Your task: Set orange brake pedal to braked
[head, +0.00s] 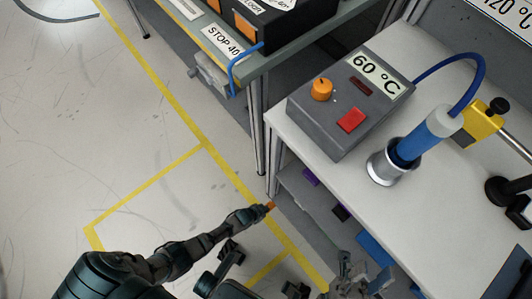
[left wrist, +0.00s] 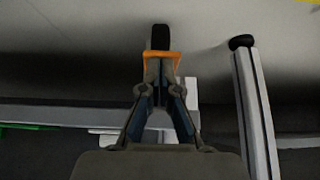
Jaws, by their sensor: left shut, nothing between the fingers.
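The orange brake pedal (left wrist: 176,57) shows in the left wrist view as an orange frame beside a black wheel-like part (left wrist: 160,37). My left gripper (left wrist: 160,72) is shut with nothing between its fingers. Its tips are at the orange part and partly cover it; I cannot tell whether they touch. In the head view a small orange spot (head: 270,205) shows at the tip of my left gripper (head: 262,209), beside the foot of the bench leg.
A white bench (head: 400,215) on the right carries a grey heater box (head: 330,125) with an orange knob and a red switch. A blue-handled tool stands in a metal cup (head: 382,166). A bench leg (left wrist: 255,105) rises right of my left gripper. The floor at left is clear.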

